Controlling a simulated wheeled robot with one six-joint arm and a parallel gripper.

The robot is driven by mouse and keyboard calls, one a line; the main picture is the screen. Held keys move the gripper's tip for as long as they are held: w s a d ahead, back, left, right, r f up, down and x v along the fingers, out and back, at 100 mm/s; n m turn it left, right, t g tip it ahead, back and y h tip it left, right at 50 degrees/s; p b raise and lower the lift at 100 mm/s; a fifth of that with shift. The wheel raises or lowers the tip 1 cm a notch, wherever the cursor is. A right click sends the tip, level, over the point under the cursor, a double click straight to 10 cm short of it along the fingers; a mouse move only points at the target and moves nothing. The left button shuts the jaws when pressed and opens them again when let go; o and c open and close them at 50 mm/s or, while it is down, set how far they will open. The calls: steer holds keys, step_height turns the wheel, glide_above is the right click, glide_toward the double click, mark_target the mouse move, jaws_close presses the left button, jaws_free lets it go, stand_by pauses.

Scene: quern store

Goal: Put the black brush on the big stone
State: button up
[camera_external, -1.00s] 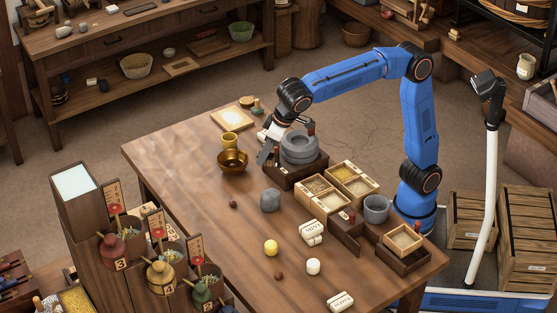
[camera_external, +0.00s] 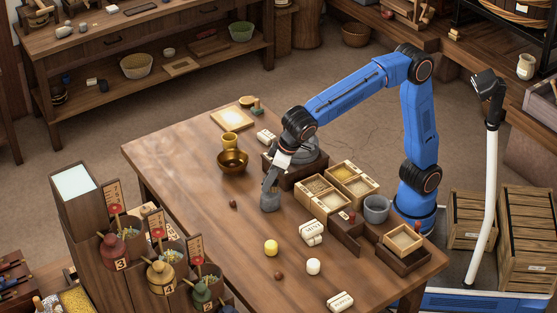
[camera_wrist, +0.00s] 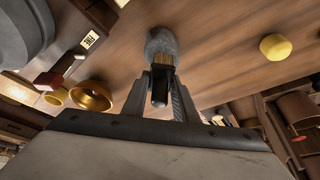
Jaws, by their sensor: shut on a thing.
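My gripper (camera_external: 271,187) points down over the grey stone (camera_external: 270,203), a rounded lump on the wooden table. In the wrist view my gripper (camera_wrist: 160,98) is shut on the black brush (camera_wrist: 159,86). Its dark handle lies between the fingers, and its tan bristles point away from me towards the grey stone (camera_wrist: 161,42). The bristles overlap the stone's near edge there; I cannot tell whether they touch it. In the external view the brush is too small and dark to make out against the gripper.
A quern (camera_external: 312,150) on a wooden base stands right behind the gripper, with divided grain boxes (camera_external: 325,199) to its right. A brass bowl (camera_external: 233,161) and yellow cup (camera_external: 230,140) stand behind left. The table's left part is mostly clear.

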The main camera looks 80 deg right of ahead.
steer(key=shift+f, duration=0.6)
steer(key=o, duration=1.1)
steer(key=shift+f, duration=0.1)
steer(key=shift+c, duration=0.2)
steer(key=v, duration=1.2)
